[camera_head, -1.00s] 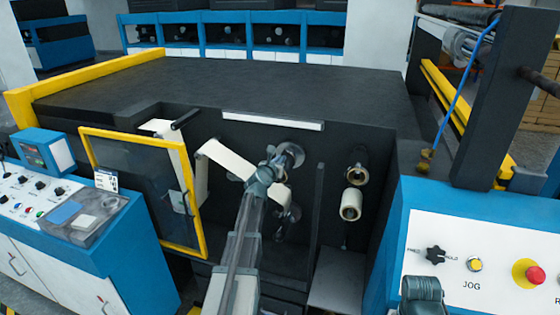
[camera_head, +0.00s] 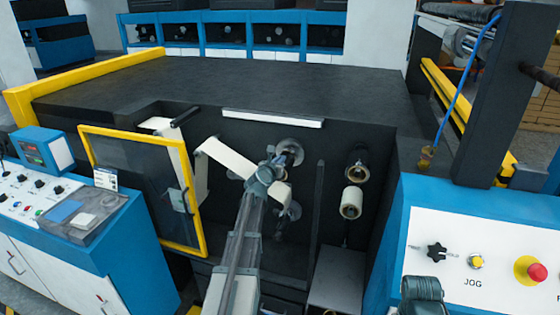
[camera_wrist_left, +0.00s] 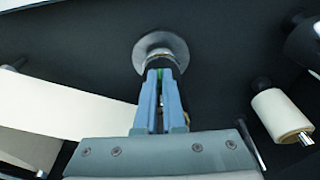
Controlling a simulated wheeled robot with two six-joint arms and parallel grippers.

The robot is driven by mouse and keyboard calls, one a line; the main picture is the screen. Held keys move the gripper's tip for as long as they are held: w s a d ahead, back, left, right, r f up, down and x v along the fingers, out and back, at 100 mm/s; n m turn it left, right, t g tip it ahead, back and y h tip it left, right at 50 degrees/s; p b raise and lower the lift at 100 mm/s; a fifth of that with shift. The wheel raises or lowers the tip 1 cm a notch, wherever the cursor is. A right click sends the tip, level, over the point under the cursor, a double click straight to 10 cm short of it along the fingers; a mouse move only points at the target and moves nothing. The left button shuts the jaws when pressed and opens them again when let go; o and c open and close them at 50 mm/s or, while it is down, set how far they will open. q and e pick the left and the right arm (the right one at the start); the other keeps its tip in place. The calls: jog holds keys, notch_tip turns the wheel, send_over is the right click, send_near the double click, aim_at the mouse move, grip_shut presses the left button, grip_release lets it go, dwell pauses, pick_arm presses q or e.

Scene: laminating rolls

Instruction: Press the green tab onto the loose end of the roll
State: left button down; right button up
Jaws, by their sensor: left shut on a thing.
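My left gripper (camera_head: 270,168) reaches into the dark bay of the machine, in front of a round metal disc on a spindle (camera_head: 290,153). In the left wrist view its two blue fingers (camera_wrist_left: 161,88) are closed together, with a sliver of green, probably the green tab (camera_wrist_left: 159,74), between their tips. The fingers hide most of it. A pale web strip (camera_head: 228,157) slopes down to the right towards the gripper. It also shows wide at left in the wrist view (camera_wrist_left: 60,110). A pale roll part (camera_head: 281,193) shows behind the gripper. Contact between tab and strip cannot be told.
A second pale roll (camera_head: 351,203) sits on a spindle to the right, below another spindle (camera_head: 357,166). A yellow-framed clear door (camera_head: 145,190) stands at left. A control panel (camera_head: 475,245) with a red button is at right.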

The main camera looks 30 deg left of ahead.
pick_arm(q)
jog(key=c, duration=0.9)
grip_release()
jog(key=shift+c, duration=0.2)
jog(key=p+v, duration=0.2)
jog(key=v, duration=1.1)
jog(key=shift+s+p, duration=0.35)
jog(key=shift+s, duration=0.05)
jog(key=shift+r, duration=0.1)
